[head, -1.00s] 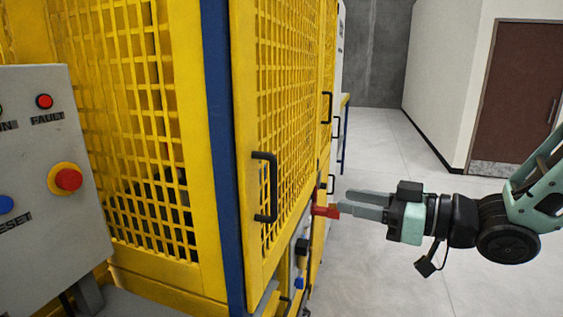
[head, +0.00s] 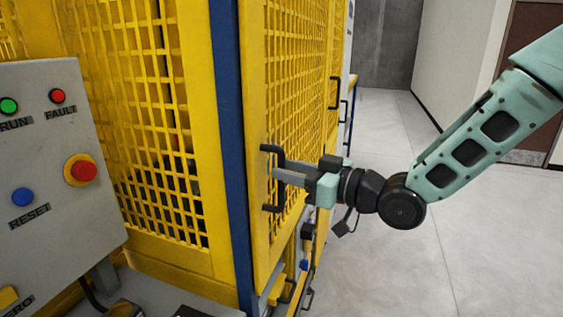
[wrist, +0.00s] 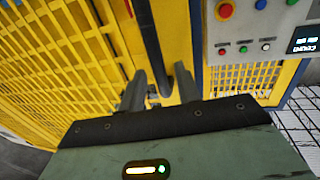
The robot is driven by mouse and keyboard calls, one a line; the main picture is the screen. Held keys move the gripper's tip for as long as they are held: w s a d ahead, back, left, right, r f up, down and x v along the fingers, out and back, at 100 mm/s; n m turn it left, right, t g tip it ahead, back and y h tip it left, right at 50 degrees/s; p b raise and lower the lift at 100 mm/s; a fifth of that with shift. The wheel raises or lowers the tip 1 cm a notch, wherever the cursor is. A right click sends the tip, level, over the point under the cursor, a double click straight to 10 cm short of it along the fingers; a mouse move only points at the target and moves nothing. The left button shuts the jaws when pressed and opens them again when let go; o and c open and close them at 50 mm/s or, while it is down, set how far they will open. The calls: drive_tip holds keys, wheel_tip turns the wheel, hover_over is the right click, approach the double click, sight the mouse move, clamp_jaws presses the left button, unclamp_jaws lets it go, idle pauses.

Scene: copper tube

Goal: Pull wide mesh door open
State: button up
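The wide mesh door (head: 292,60) is a yellow framed panel beside a blue post; it looks closed. Its black bar handle (head: 276,150) stands upright near the edge by the post. My gripper (head: 276,174) is at the handle's middle, reaching in from the right. In the wrist view, my gripper's two grey fingers (wrist: 160,72) are apart, with the dark handle (wrist: 148,35) running between them. I see a gap beside the bar, so the fingers do not look clamped. The mesh door (wrist: 60,45) fills the left of that view.
A grey control box (head: 55,160) with RUN, FAULT and RESET buttons stands at the left. The blue post (head: 229,130) borders the door. More black handles (head: 335,93) line the cabinet further back. Open grey floor (head: 400,260) lies to the right.

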drive_tip(key=shift+x, duration=1.15)
clamp_jaws()
drive_tip(key=shift+d, duration=0.15)
